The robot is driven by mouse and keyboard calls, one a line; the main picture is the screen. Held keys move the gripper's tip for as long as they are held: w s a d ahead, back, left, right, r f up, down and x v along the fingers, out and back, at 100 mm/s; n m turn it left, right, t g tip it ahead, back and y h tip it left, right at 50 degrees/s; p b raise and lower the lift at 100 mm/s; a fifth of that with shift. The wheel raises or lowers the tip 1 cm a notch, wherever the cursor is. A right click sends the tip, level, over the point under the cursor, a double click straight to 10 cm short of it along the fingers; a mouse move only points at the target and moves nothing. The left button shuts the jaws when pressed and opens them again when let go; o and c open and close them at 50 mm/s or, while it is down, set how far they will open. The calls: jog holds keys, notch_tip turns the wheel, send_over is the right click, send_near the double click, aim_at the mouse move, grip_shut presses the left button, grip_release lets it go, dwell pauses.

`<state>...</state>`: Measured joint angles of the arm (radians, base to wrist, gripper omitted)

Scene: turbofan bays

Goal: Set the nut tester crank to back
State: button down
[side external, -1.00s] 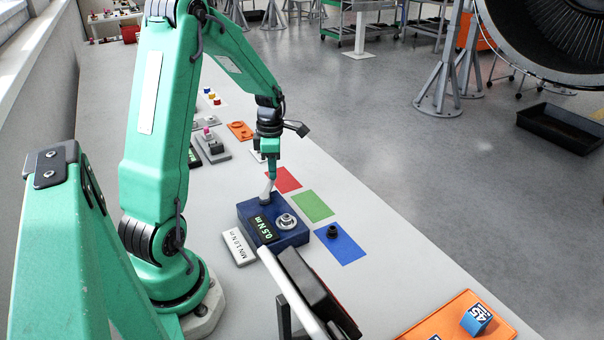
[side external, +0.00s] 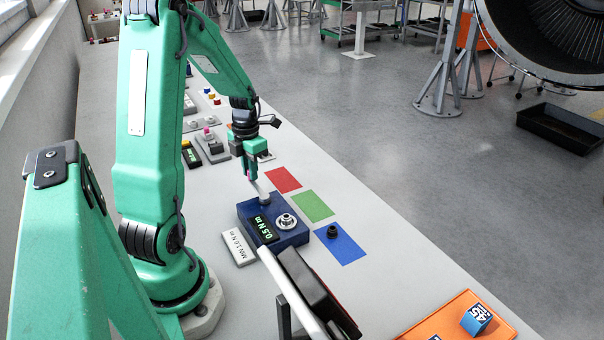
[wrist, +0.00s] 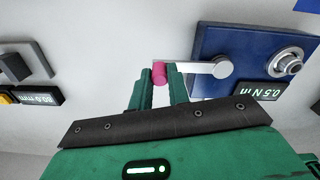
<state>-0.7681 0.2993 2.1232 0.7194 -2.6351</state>
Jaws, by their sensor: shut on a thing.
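The nut tester (side external: 291,239) is a dark blue box with a green "0.5 N m" display, and it also shows at the upper right of the wrist view (wrist: 225,42). Its grey crank (side external: 259,192) pivots on the top at the far end. The crank arm now points up and left, out past the box edge, in the side view. In the wrist view the crank (wrist: 197,67) ends in a pink knob (wrist: 159,73). My gripper (wrist: 161,72) is shut on this knob, one finger on each side. The gripper (side external: 250,176) hides most of the knob in the side view.
A "MIN 1.0 N m" plate (side external: 240,247) lies beside the tester. Red (side external: 283,180), green (side external: 312,206) and blue (side external: 346,250) mats lie to the right, with a black nut (side external: 332,232) on the blue one. Other small devices (side external: 212,147) stand behind my gripper.

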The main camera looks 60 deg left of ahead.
jog(key=shift+s, duration=0.1)
dwell(0.3)
jog(key=c, duration=1.3)
grip_release()
jog(key=shift+c, duration=0.2)
jog(key=shift+r, duration=3.95)
